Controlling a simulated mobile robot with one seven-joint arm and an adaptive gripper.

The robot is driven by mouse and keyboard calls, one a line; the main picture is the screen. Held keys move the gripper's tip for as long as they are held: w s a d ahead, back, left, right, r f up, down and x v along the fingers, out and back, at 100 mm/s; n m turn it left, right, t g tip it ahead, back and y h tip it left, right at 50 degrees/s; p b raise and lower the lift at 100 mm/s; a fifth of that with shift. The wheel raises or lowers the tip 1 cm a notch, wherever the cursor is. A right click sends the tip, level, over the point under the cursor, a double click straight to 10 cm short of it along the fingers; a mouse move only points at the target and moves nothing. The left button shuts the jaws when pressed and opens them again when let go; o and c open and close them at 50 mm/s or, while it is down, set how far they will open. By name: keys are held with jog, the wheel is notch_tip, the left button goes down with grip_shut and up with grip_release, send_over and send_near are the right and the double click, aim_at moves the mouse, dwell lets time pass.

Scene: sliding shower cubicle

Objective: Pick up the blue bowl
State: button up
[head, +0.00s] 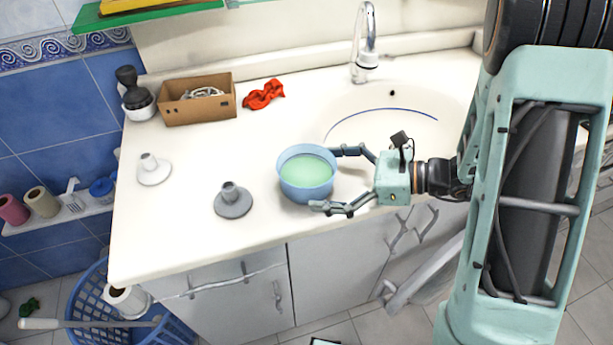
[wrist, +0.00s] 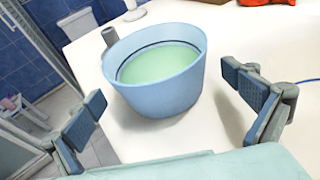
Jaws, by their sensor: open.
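The blue bowl (head: 306,186) stands upright on the white counter, left of the sink, with a pale green inside. In the wrist view the bowl (wrist: 160,90) sits ahead of the fingers, nearly between them. My gripper (head: 325,180) is open, reaching in from the right with one finger behind the bowl and one in front of it. In the wrist view my gripper (wrist: 165,95) shows its two fingers wide apart and holding nothing. I cannot tell whether either finger touches the bowl.
A grey plug-shaped object (head: 233,201) stands close left of the bowl, and a white one (head: 153,170) farther left. A cardboard box (head: 196,100), a red cloth (head: 264,95) and the faucet (head: 366,45) are at the back. The counter's front strip (head: 190,255) is clear.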

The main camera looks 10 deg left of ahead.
jog(key=shift+x, duration=1.1)
jog(key=c, duration=1.5)
